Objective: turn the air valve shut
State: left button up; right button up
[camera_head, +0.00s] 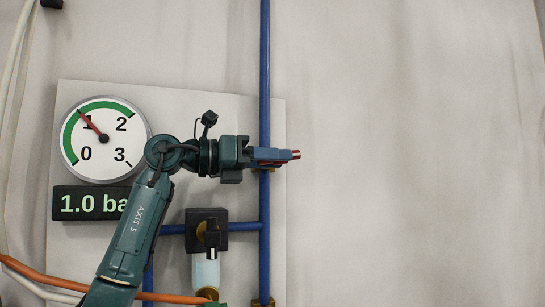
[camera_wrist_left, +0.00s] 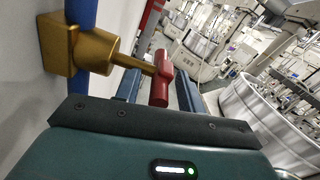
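The air valve has a brass body (camera_wrist_left: 85,50) on the blue pipe, a brass stem and a red handle (camera_wrist_left: 160,82). In the head view only red bits of the handle (camera_head: 296,154) show at the end of my left gripper (camera_head: 282,155), which hides most of the valve. In the left wrist view the red handle stands between the two blue fingers of my left gripper (camera_wrist_left: 160,88). The fingers are apart, with a narrow gap showing on each side of the handle. My right gripper is not in view.
A round gauge (camera_head: 104,139) has its red needle near 1. The display (camera_head: 90,203) below reads 1.0, partly behind my arm. A black-handled fitting (camera_head: 212,236) sits lower on the panel. An orange hose (camera_head: 40,277) crosses below. The wall to the right is clear.

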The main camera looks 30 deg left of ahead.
pick_arm(q)
jog(key=shift+w, duration=0.1)
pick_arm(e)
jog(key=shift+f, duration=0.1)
pick_arm(q)
grip_shut()
jog(key=shift+r+p, duration=0.25)
jog(key=shift+p, duration=0.5)
jog(key=shift+r+y+p, duration=0.15)
jog(key=shift+y+p, duration=0.25)
jog(key=shift+p, duration=0.3)
jog(key=shift+g+y+p, duration=0.3)
jog(key=shift+g+p, duration=0.4)
jog(key=shift+p, duration=0.7)
jog(key=shift+f, duration=0.3)
jog(key=shift+c, duration=0.7)
grip_release()
jog(key=shift+o, duration=0.7)
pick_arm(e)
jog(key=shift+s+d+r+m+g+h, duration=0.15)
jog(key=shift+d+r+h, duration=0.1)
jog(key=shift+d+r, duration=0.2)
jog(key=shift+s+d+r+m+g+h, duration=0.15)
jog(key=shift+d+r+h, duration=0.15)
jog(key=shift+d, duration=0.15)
